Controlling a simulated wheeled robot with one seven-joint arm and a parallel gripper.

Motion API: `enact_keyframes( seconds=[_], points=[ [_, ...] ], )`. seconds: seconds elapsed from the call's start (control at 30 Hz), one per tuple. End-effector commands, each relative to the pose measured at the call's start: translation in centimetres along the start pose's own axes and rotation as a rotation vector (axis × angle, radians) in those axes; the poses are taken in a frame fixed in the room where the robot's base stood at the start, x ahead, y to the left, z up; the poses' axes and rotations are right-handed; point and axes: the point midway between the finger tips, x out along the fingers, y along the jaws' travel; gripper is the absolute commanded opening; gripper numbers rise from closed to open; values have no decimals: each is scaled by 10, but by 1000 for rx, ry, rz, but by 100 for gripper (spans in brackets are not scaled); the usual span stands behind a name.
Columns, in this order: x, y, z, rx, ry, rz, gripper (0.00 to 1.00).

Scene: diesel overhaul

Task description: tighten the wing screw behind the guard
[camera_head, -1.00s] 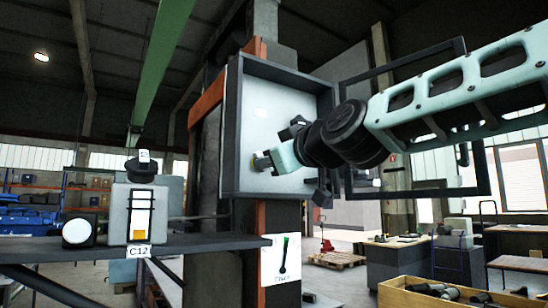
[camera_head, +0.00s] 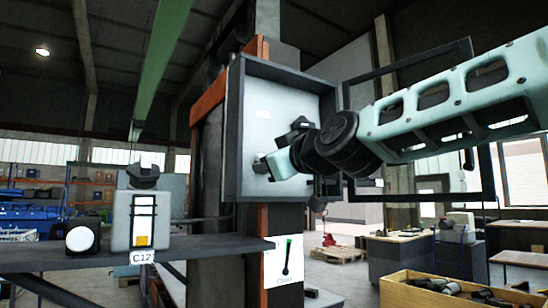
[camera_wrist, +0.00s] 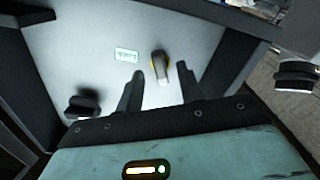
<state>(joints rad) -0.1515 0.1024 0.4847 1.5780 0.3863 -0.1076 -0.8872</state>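The wing screw (camera_wrist: 160,66), a grey lever-like piece with a yellow ring at its base, stands on the pale back panel in the wrist view. My gripper (camera_wrist: 160,72) is open, with one dark finger on each side of the screw's line. No contact with the screw can be made out. In the head view my gripper (camera_head: 268,166) reaches into the open wall box (camera_head: 234,130), and its fingers are hard to make out there. A dark open frame (camera_head: 410,58), apparently the guard, stands out to the right of the box.
A small label (camera_wrist: 127,54) sits left of the screw. A black knob (camera_wrist: 82,104) is at lower left and another (camera_wrist: 297,75) at right. A shelf (camera_head: 215,246) holds a grey device (camera_head: 121,226). A wooden crate (camera_head: 398,290) is at lower right.

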Motion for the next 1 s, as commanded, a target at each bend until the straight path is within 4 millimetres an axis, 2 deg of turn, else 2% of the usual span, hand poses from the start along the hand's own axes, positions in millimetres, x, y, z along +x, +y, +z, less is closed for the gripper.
enact_keyframes(
  seconds=[0.5,0.9,1.0],
  points=[
    [19,0,-1,1,-1,-1,37],
    [21,0,0,0,1,0,37],
    [21,0,0,0,0,0,9]
  ],
)
